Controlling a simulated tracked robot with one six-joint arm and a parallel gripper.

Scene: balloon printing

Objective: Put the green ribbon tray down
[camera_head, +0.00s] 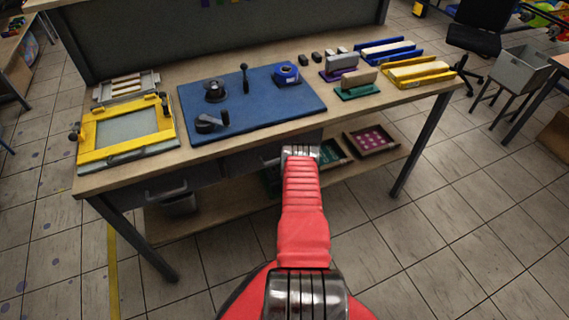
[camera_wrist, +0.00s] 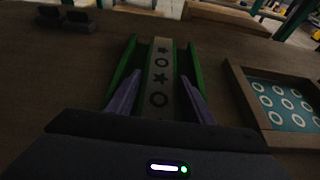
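The green ribbon tray (camera_wrist: 195,68) is directly ahead of my gripper in the wrist view. It has two green side walls and a pale raised strip with black stars and rings between them. My gripper (camera_wrist: 160,75) has its two purplish fingers inside the walls, one on each side of the strip, and appears shut on it. I cannot tell whether the tray's underside touches the brown surface. In the head view my red arm reaches to the table's front edge, and the fingers are hidden.
A wooden crate (camera_wrist: 240,92) with white rings on teal stands right of the tray. Dark blocks (camera_wrist: 68,20) lie at upper left. On the table, a yellow tray (camera_head: 440,75) and blue tray (camera_head: 412,49) stand at right. The blue mat (camera_head: 255,108) holds tools.

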